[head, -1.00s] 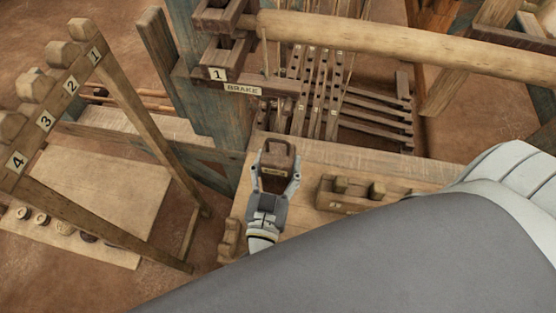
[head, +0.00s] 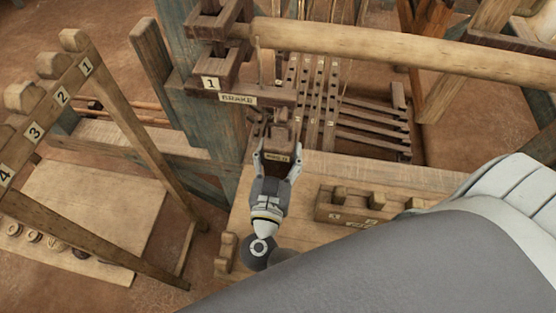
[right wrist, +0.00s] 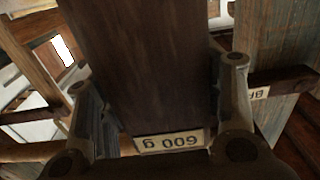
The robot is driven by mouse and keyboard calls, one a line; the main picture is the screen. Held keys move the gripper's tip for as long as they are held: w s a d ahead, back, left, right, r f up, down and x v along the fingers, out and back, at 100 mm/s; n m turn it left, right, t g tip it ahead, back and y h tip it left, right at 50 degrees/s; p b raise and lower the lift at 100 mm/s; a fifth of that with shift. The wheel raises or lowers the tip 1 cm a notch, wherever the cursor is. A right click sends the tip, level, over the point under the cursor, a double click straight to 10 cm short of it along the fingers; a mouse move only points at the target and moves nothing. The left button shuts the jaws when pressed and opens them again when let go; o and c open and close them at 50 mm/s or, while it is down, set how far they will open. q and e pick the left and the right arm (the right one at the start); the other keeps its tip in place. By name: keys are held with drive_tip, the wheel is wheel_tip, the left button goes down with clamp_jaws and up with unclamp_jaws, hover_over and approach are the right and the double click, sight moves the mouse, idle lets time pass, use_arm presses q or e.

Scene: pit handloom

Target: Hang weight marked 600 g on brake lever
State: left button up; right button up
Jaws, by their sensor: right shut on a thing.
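My right gripper (head: 276,165) is shut on a dark wooden weight (head: 277,140), held above the wooden bench near its back edge. In the right wrist view the weight (right wrist: 145,70) fills the middle between the two fingers, and its label reads 600 g, upside down. The brake lever (head: 240,98), a dark beam labelled BRAKE, is just behind and above the weight. Part of its label also shows at the right of the wrist view. I cannot tell whether weight and lever touch. My left gripper is not in view.
A wooden rack (head: 345,208) stands on the bench (head: 310,240) right of the gripper. A thick round beam (head: 400,50) crosses above. Slatted treadles (head: 375,130) lie behind. A numbered frame (head: 95,95) leans at left, with a mat of small round items on the floor.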

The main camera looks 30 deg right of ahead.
drive_tip(key=x, duration=0.3)
drive_tip(key=b+x, duration=0.1)
drive_tip(key=x, duration=0.1)
drive_tip(key=shift+w+f, duration=0.1)
drive_tip(key=shift+f, duration=0.2)
idle(0.6)
